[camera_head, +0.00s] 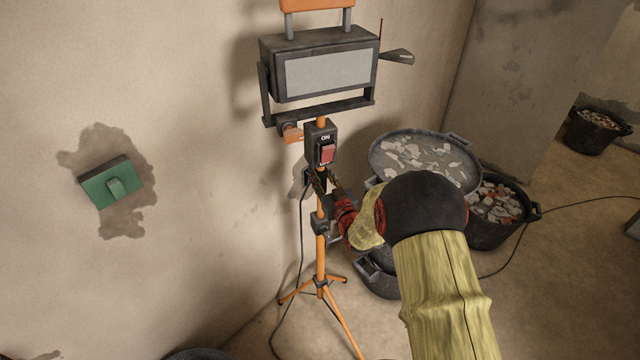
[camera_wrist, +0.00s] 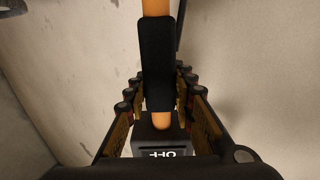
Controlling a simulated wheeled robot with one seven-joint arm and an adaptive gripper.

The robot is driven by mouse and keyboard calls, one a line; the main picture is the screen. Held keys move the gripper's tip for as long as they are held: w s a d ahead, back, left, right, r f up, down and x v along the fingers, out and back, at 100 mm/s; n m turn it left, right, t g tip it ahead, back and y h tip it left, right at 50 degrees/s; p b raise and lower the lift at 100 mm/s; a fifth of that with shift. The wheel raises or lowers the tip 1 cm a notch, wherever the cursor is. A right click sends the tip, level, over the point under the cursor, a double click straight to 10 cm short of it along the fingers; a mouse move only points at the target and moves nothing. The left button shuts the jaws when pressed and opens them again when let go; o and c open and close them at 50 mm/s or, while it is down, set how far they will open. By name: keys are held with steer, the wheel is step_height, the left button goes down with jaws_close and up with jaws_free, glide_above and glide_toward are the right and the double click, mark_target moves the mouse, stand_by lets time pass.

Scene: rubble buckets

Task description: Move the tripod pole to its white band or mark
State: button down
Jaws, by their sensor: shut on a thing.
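The orange tripod pole (camera_head: 320,258) stands upright near the wall on spread orange legs and carries a work lamp (camera_head: 325,76). A dark collar (camera_head: 321,224) sits partway up it. My gripper (camera_head: 317,183) is on the pole just below the switch box (camera_head: 321,145). In the wrist view my gripper (camera_wrist: 160,85) has fingers on both sides of a black sleeve (camera_wrist: 158,60) on the pole (camera_wrist: 157,8), shut on it. The box's OFF label (camera_wrist: 165,154) shows upside down there. I cannot make out a white band on the pole.
Another bucket (camera_head: 594,132) is at the far right. A green float (camera_head: 109,182) is on the wall at left. A cable hangs beside the pole and runs along the floor.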

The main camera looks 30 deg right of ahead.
step_height(320, 180, up, 5)
steer(key=shift+r+p, duration=0.15)
steer(key=shift+p, duration=0.5)
steer(key=c, duration=1.5)
jaws_free()
steer(key=s, duration=0.8)
steer(key=s+a, duration=0.1)
steer(key=s, duration=0.3)
steer(key=shift+f, duration=0.2)
